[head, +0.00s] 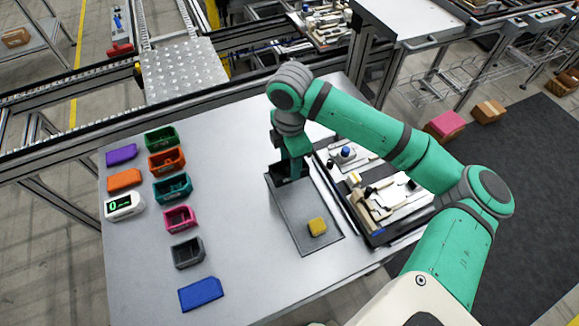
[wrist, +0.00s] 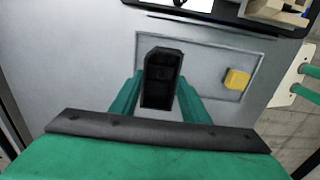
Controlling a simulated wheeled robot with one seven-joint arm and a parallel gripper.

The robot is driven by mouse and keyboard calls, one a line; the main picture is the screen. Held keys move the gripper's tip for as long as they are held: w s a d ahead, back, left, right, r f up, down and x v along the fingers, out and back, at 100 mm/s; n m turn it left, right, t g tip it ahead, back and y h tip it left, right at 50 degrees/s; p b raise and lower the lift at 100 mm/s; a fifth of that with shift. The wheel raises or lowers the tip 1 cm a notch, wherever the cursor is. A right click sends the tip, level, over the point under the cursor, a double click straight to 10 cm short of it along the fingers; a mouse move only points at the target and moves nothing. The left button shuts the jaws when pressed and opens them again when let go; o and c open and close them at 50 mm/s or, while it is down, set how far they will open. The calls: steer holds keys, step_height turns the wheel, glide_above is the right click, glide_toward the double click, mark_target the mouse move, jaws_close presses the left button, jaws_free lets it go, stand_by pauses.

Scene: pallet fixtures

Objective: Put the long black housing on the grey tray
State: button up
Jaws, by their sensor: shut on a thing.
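The long black housing (wrist: 161,66) is an open-topped black box between my gripper's fingers (wrist: 160,92) in the wrist view. In the head view the housing (head: 280,177) is partly hidden by my gripper (head: 291,165), at the far end of the grey tray (head: 295,218). The grey tray (wrist: 206,60) lies flat on the table, and the housing is over its left part in the wrist view. I cannot tell whether the housing touches the tray. A yellow block (head: 317,227) sits on the tray's near end, apart from the housing.
Green (head: 160,139), orange (head: 166,162), teal (head: 172,188), pink (head: 180,219) and dark grey (head: 187,252) open housings stand in a column at left. Purple, orange and blue (head: 201,294) lids lie nearby. A fixture pallet (head: 385,203) stands right of the tray. The table between is clear.

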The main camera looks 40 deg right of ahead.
steer(key=shift+w+d+f, duration=0.1)
steer(key=shift+w+f, duration=0.15)
steer(key=shift+f, duration=1.7)
steer(key=shift+f, duration=0.2)
steer(key=o, duration=1.1)
steer(key=shift+r, duration=0.1)
step_height(320, 180, up, 12)
steer(key=shift+r, duration=0.15)
